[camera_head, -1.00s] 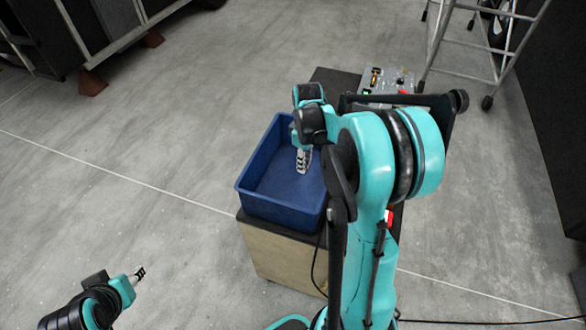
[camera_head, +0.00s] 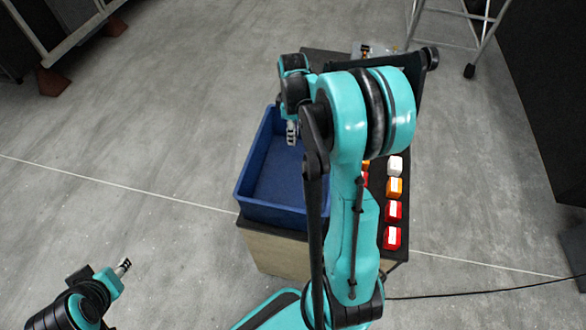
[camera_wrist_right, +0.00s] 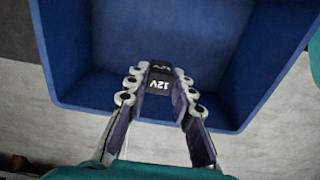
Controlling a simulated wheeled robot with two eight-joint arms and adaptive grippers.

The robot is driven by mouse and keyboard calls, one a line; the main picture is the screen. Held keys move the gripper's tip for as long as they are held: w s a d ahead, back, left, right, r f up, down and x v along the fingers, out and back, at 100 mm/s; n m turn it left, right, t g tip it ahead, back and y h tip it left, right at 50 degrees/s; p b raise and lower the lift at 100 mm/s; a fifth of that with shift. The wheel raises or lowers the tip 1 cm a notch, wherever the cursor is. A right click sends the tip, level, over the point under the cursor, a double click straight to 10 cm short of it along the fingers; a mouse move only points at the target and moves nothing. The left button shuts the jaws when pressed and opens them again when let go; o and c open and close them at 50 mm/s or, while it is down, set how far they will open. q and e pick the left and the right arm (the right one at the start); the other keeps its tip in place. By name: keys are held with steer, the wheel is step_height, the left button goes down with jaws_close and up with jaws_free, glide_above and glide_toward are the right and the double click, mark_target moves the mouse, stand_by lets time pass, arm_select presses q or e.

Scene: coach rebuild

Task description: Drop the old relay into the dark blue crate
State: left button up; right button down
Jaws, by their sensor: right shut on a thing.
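The dark blue crate (camera_head: 268,211) stands on a box-like stand left of my right arm, and the visible part of its floor is bare. It fills much of the right wrist view (camera_wrist_right: 60,60). My right gripper (camera_head: 292,132) points down over the crate's far part. In the right wrist view its fingers (camera_wrist_right: 160,88) are shut on a small black relay (camera_wrist_right: 160,80) marked 12V, seen against the crate's inside. The relay cannot be made out in the head view. My left gripper (camera_head: 123,266) is at lower left, away from the crate; its jaws are too small to judge.
Red, orange and white blocks (camera_head: 393,212) stand in a row on the dark stand top right of my arm. A grey panel (camera_head: 368,50) lies at the far end. A metal ladder (camera_head: 440,35) stands at upper right.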

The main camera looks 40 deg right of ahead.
step_height(320, 180, down, 4)
steer(key=shift+f+b, duration=0.15)
steer(key=shift+b, duration=1.1)
steer(key=c, duration=1.2)
jaws_free()
step_height(320, 180, up, 12)
steer(key=shift+r, duration=0.1)
